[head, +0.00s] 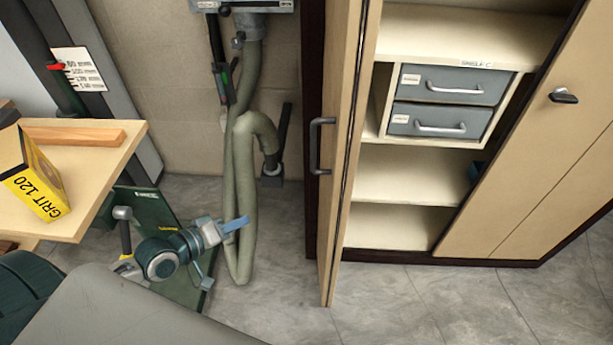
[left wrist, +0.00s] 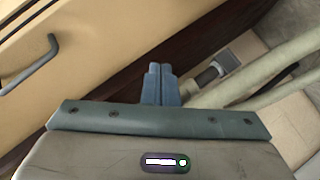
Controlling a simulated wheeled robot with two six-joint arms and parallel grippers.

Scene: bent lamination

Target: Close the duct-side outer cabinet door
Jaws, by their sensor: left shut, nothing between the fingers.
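The duct-side cabinet door (head: 342,150) stands open, swung outward from the cabinet, and shows nearly edge-on in the head view. Its dark bar handle (head: 319,146) is on the face toward the duct. In the left wrist view a tan door face (left wrist: 100,50) with the handle (left wrist: 35,66) fills the upper left. My left gripper (head: 238,224) is shut and empty, in front of the grey-green duct hose and left of the door, apart from it. Its blue fingers also show in the left wrist view (left wrist: 161,84). My right gripper is not in view.
The cabinet interior holds shelves (head: 410,175) and two grey drawers (head: 440,119). Another door (head: 545,130) is on the right. The duct hose (head: 243,190) hangs by the wall. A workbench (head: 95,165) with a yellow grit box (head: 35,180) stands at left. Floor before the cabinet is clear.

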